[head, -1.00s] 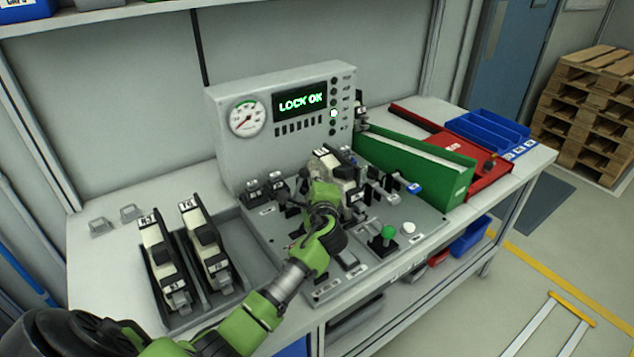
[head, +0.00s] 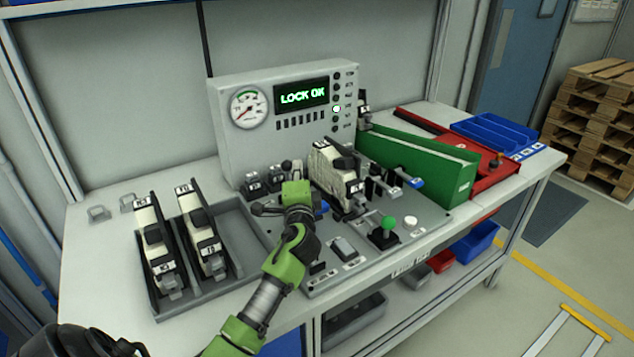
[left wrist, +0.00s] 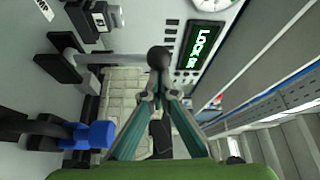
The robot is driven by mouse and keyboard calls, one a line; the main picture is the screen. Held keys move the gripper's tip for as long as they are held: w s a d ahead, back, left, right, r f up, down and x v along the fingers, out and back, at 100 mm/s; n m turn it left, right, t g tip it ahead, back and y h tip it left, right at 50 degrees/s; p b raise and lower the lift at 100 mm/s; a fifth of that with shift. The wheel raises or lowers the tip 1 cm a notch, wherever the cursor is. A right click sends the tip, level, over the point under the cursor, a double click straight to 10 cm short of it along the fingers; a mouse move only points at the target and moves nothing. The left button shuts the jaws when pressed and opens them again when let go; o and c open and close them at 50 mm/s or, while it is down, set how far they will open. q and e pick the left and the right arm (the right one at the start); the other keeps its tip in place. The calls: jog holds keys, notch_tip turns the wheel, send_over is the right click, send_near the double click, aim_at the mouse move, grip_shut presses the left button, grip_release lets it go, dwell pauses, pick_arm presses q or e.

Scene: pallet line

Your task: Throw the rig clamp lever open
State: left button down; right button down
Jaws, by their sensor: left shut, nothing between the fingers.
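The rig holds a cream and black unit (head: 336,178) on a grey base plate (head: 425,215). My left gripper (head: 290,190) is shut and empty, just left of the unit. In the left wrist view my fingertips (left wrist: 160,93) meet beside a black ball-knob lever (left wrist: 158,57). That knob (head: 287,166) shows behind the gripper in the head view. A blue-tipped part (left wrist: 100,134) stands by the unit in the left wrist view. Another lever with a blue end (head: 410,183) is right of the unit. I cannot tell which lever is the clamp lever. My right gripper is out of view.
The console screen (head: 302,95) reads LOCK OK. Two similar units (head: 158,245) sit in a grey tray (head: 250,245) at left. A green-knobbed control (head: 389,223) stands at the plate's front. A green bin (head: 425,165) and red tray (head: 485,178) lie right.

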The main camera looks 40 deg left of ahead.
pick_arm(q)
jog(key=shift+s+a, duration=0.35)
jog(key=shift+s, duration=0.3)
jog(key=shift+s+a, duration=0.3)
jog(key=shift+s, duration=0.3)
jog(key=shift+s+a+f+p, duration=0.15)
jog(key=shift+s+a+p, duration=0.1)
jog(key=shift+s, duration=0.35)
jog(key=shift+s+a+f+p, duration=0.15)
jog(key=shift+s+p, duration=0.1)
jog(key=shift+s, duration=0.35)
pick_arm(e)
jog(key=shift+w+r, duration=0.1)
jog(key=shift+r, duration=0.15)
